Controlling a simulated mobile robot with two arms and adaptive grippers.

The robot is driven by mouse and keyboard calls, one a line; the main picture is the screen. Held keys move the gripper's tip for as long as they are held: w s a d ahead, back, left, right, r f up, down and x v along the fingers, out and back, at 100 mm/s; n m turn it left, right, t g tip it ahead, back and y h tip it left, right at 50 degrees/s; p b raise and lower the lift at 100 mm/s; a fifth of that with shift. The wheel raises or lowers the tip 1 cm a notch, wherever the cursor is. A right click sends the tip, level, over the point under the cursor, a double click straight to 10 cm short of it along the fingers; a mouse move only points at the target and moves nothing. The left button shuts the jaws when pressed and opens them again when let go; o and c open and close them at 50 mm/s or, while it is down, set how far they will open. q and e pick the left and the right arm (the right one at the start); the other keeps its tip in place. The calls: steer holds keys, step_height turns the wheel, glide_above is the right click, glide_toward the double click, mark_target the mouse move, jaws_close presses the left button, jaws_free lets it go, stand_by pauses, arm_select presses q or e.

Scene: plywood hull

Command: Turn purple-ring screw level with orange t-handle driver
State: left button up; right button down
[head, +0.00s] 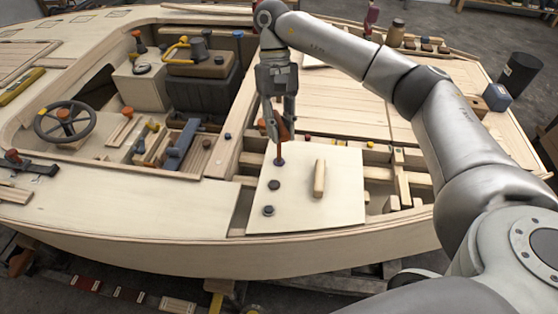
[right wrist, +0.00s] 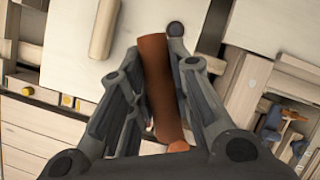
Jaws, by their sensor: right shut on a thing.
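The orange t-handle driver (head: 285,128) is held in my right gripper (head: 277,130), its shaft pointing down. The gripper is shut on its handle, which also shows between the fingers in the right wrist view (right wrist: 157,85). The driver's tip meets or hides a dark screw head (head: 280,162) near the far left corner of a pale panel (head: 335,210). Two more dark round screw heads, a middle one (head: 274,185) and a near one (head: 268,210), sit along the panel's left edge. I cannot make out a purple ring on any. My left gripper is out of view.
A wooden bar handle (head: 319,178) stands on the panel, right of the screws. Open framing (head: 402,180) lies to the right. A steering wheel (head: 65,121) and a dark box (head: 203,92) are to the left and far left.

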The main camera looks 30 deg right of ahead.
steer(key=m, duration=0.2)
steer(key=m+y, duration=0.1)
steer(key=m, duration=0.1)
steer(key=shift+f+t+y+b, duration=0.15)
steer(key=shift+t+y+b, duration=0.15)
steer(key=shift+t, duration=0.1)
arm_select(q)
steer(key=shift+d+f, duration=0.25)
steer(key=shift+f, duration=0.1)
arm_select(e)
steer(key=shift+a+m, duration=0.15)
steer(key=shift+m, duration=0.15)
steer(key=shift+m+t+y+b, duration=0.3)
steer(key=shift+m+t+y, duration=0.1)
steer(key=shift+m, duration=0.6)
steer(key=shift+w+m+t, duration=0.1)
steer(key=shift+m+t, duration=0.2)
steer(key=shift+m, duration=0.7)
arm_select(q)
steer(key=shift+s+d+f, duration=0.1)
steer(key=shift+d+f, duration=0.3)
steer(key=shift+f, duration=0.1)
arm_select(e)
steer(key=shift+a+m+y, duration=0.1)
steer(key=shift+m+y, duration=0.2)
